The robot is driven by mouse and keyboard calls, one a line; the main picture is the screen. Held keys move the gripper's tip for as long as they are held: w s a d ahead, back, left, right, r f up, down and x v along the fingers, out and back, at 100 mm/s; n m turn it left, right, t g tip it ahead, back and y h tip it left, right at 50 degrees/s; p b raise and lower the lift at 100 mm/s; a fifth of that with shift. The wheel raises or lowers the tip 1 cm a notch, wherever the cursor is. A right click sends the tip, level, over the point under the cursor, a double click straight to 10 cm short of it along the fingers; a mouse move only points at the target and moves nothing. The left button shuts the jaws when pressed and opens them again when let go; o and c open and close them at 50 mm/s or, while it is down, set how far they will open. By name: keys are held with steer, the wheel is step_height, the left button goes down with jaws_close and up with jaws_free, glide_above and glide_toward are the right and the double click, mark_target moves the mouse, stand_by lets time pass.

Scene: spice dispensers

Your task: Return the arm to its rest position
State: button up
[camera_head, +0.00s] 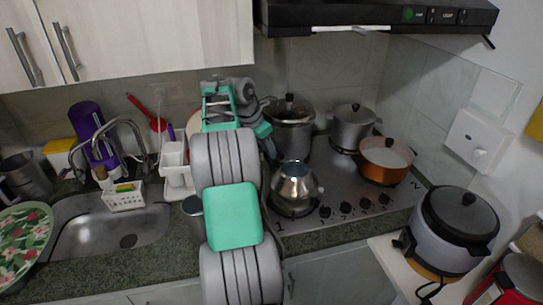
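My grey and teal arm rises from the bottom middle of the head view, over the front of the counter and up in front of the tiled back wall. Its far end, with what looks like my gripper (258,118), is folded beside the top of the arm, just left of the large lidded pot (291,128). The fingers are small and partly hidden by the arm, so I cannot tell whether they are open or shut. I see nothing clearly held. White containers (175,165) stand on the counter just left of my arm.
The stove (326,185) carries a steel kettle (295,183), a copper pan (384,162) and another lidded pot (352,127). A range hood (380,14) and cabinets (150,35) hang above. The sink (75,235) is left; a rice cooker (452,230) stands right.

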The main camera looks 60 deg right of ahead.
steer(key=shift+v, duration=1.2)
steer(key=w+a+r+m+t+p, duration=0.15)
steer(key=a+r, duration=0.25)
steer(key=a, duration=0.5)
steer(key=w+a+r+m+t+p, duration=0.1)
steer(key=w+a+r+m, duration=0.2)
steer(key=a, duration=0.5)
steer(key=w+a+r+m+t+p, duration=0.2)
steer(key=a+r+m, duration=0.15)
steer(key=a, duration=0.55)
steer(key=s+a+m+t+y+p, duration=0.1)
steer(key=s+a+m+y, duration=0.1)
steer(key=a, duration=1)
steer(key=s+a+f+m+t+y+p, duration=0.1)
steer(key=s+a, duration=0.4)
steer(key=a, duration=0.8)
steer(key=shift+f+m+y+p, duration=0.3)
steer(key=shift+m+y+p, duration=0.2)
steer(key=shift+m+p, duration=0.3)
